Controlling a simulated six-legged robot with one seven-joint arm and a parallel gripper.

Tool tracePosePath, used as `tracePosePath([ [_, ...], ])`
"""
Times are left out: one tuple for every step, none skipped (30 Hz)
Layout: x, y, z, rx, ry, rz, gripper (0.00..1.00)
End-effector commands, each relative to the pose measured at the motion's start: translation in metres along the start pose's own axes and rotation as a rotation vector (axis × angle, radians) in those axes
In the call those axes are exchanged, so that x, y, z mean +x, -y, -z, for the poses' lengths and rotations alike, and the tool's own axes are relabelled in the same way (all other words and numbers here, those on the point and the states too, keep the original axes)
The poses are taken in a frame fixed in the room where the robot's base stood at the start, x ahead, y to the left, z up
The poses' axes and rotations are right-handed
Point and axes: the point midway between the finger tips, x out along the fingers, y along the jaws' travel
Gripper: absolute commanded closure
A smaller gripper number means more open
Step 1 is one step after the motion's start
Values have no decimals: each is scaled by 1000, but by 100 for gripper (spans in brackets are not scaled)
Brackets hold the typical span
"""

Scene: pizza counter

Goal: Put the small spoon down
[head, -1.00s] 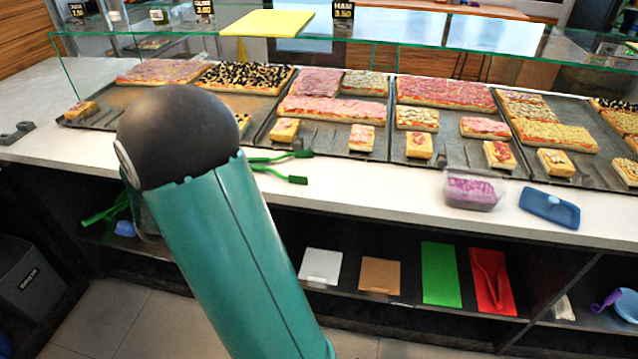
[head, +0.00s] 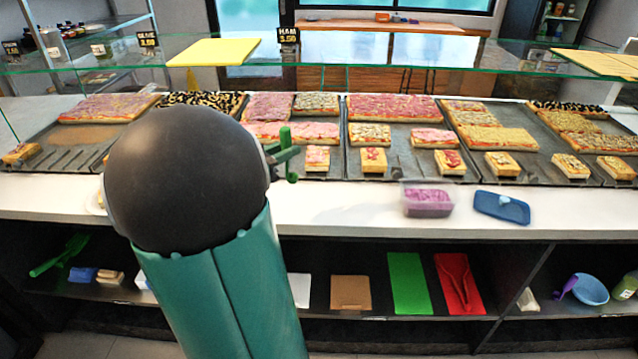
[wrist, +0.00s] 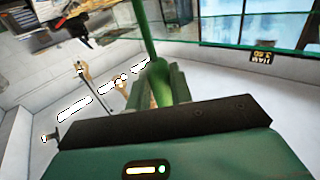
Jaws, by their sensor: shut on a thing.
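My gripper (wrist: 163,82) is shut on a slim green handle (wrist: 147,30), which sticks up from between the fingers in the wrist view. I take it to be the small spoon; its bowl does not show clearly. In the head view a green part (head: 286,140) shows at the right edge of my dark round arm joint, above the counter near the pizza trays. The joint hides most of my gripper there. I cannot tell whether the spoon touches anything.
The white counter (head: 340,205) has bare room along its front edge. A purple-filled tub (head: 427,200) and a blue lid (head: 501,207) stand on its right. Pizza trays (head: 400,170) fill the back under a glass guard (head: 390,58). Boards lie on the lower shelf (head: 520,318).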

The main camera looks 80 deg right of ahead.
Motion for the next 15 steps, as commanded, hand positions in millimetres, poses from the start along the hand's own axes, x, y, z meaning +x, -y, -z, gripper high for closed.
tracePosePath([
  [12,-4,-6,-4,1,-5,100],
  [19,-6,-9,-4,0,-5,100],
  [27,-8,-12,-2,0,-5,100],
  [34,-10,-16,-3,0,-5,100],
  [40,-12,-19,-3,1,-5,100],
  [45,-13,-28,-6,0,-3,100],
  [49,-14,-34,-5,1,-3,100],
  [53,-15,-40,-7,2,-3,100],
  [59,-17,-46,-6,1,-2,100],
  [62,-18,-51,-5,1,-2,100],
  [66,-18,-55,-4,1,-2,100],
  [69,-20,-59,-4,1,-1,100],
  [71,-20,-62,-2,0,0,100],
  [72,-20,-64,-2,0,0,100],
  [74,-20,-66,-2,0,0,100],
])
